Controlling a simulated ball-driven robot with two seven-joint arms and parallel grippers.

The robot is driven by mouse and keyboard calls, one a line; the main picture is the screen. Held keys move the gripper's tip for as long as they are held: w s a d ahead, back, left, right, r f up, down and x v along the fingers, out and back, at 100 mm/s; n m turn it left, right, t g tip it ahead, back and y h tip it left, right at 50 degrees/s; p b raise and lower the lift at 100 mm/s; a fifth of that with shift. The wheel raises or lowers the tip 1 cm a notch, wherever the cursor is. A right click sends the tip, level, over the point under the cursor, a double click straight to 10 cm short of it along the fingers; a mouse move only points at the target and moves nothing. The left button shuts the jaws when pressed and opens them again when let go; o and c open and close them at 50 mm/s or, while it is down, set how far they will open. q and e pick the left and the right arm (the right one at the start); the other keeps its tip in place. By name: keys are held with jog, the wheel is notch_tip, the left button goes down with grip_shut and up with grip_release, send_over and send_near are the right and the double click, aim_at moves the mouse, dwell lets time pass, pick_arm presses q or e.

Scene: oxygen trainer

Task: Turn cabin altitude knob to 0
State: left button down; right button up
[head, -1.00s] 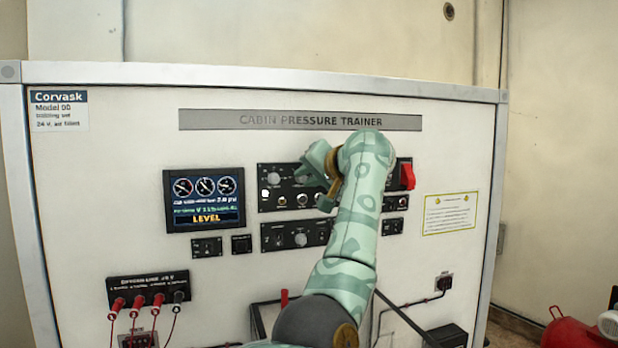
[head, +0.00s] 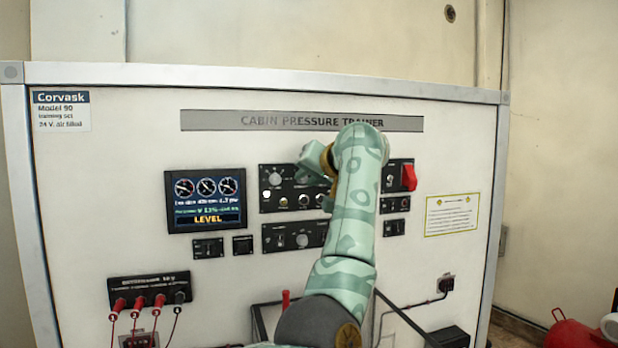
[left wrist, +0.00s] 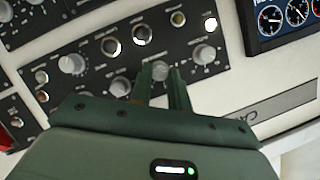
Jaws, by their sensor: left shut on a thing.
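The trainer's upper black control panel (head: 283,208) carries a row of grey knobs with small round fittings below. My left gripper (head: 308,172) is at the top row of this panel, its arm covering the panel's right part in the head view. In the left wrist view, my left gripper (left wrist: 162,82) is shut on a grey knob (left wrist: 160,70), the middle one between a left-end knob (left wrist: 205,52) and another knob (left wrist: 120,86). The labels are too small to read, so I cannot tell the knob's name or setting. My right gripper is not in view.
A display (head: 205,201) reading LEVEL sits left of the panel. A lower panel (head: 283,238) with a knob lies just beneath. A red switch guard (head: 409,178) stands out to the right. Red plugs (head: 138,302) with leads are at lower left.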

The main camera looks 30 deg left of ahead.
pick_arm(q)
jog(key=c, duration=1.3)
grip_release()
jog(key=shift+b+v, duration=1.65)
jog(key=shift+v, duration=6.45)
jog(key=shift+f, duration=0.1)
